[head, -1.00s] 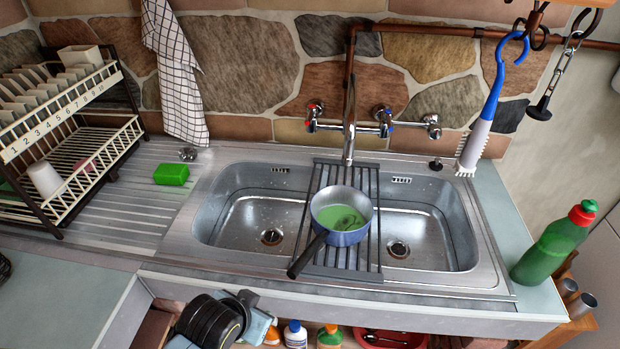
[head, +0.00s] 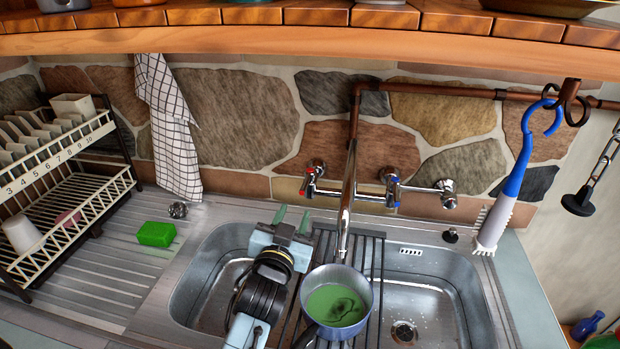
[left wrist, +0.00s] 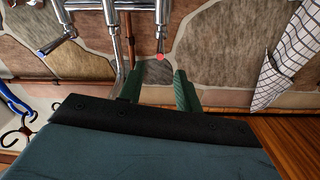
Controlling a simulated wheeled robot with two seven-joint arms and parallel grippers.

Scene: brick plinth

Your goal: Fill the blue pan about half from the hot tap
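The blue pan (head: 338,303) sits upright on a slatted rack across the sink, under the end of the spout (head: 346,205). Its inside is green with a dark patch; I cannot tell whether it holds water. No stream shows from the spout. The red-marked hot tap (head: 313,172) is on the wall left of the spout; it also shows in the left wrist view (left wrist: 160,55). My left gripper (head: 292,217) is open and empty over the sink, below the hot tap and apart from it. Its fingers (left wrist: 160,84) point towards the wall. My right gripper is out of view.
The blue-marked tap (head: 391,180) is right of the spout. A wooden shelf (head: 300,42) runs above. A green sponge (head: 156,234) and dish rack (head: 65,190) are at left. A checked towel (head: 172,130) and brush (head: 505,190) hang on either side.

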